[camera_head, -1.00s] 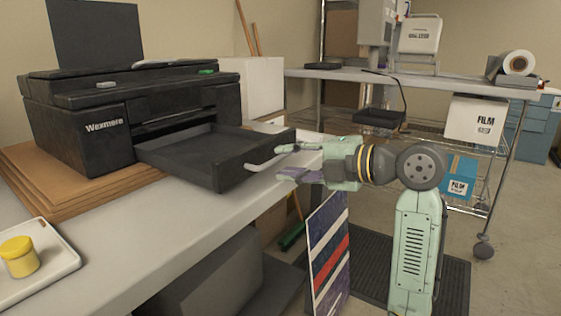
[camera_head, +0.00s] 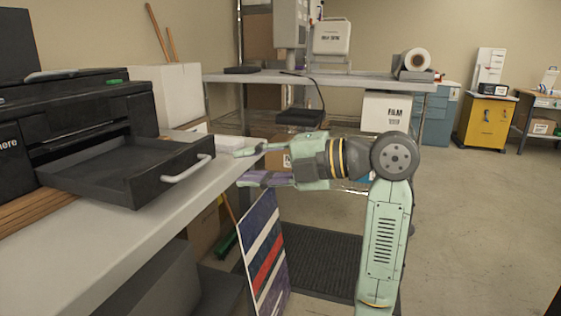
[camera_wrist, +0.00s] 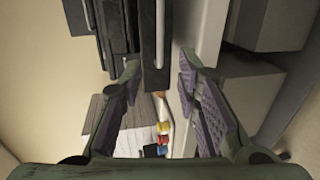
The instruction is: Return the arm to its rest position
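My gripper (camera_head: 243,167) is open and empty, its fingers pointing left toward the printer in the head view. It is to the right of the printer's pulled-out black tray (camera_head: 110,172), apart from the tray's light handle (camera_head: 188,168). In the wrist view, the two purple-padded fingers of my gripper (camera_wrist: 160,70) are spread, with the handle (camera_wrist: 160,30) showing beyond and between them. My arm is bent, with its forearm level and the lower link upright.
The white worktable (camera_head: 110,235) runs along the left. A striped board (camera_head: 265,255) leans below its edge, under my gripper. A wire-shelf cart (camera_head: 340,80) stands behind, with a white film box (camera_head: 388,112). Open floor lies to the right around a yellow cabinet (camera_head: 485,123).

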